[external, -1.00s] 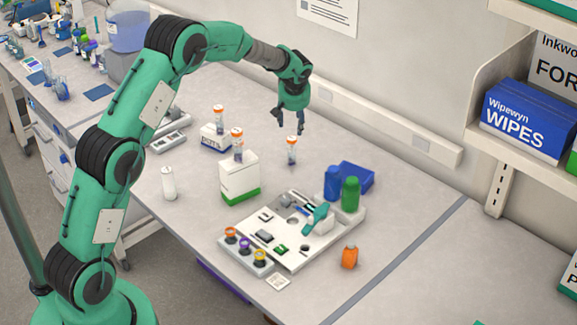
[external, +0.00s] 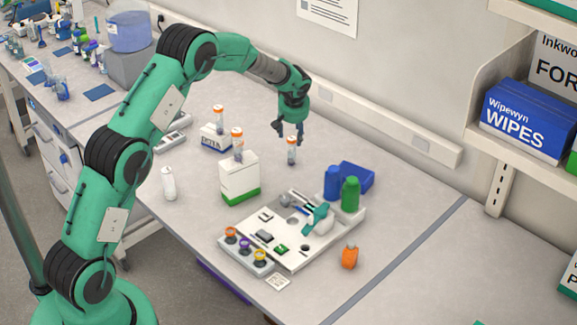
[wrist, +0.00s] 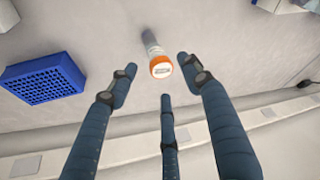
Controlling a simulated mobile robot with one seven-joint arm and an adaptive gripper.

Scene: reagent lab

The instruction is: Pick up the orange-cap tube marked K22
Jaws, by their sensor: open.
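Three clear tubes with orange caps show in the external view. One tube (external: 292,155) stands upright on the bench below my gripper. Another tube (external: 238,151) stands on a white and green box (external: 240,179), and a third (external: 219,119) stands on a white box with blue lettering (external: 214,138). My gripper (external: 288,132) is open and empty, pointing down just above the bench tube. In the wrist view, that tube's orange cap (wrist: 160,67) is near the gap between the open fingers (wrist: 158,74). The cap has a white label top, and its marking is too small to read.
A blue rack (wrist: 43,78) lies to the left in the wrist view. In the external view, a blue bottle (external: 332,183), a green bottle (external: 350,194) and a white tray (external: 283,262) stand nearer the front. The wall rail (external: 385,130) runs behind.

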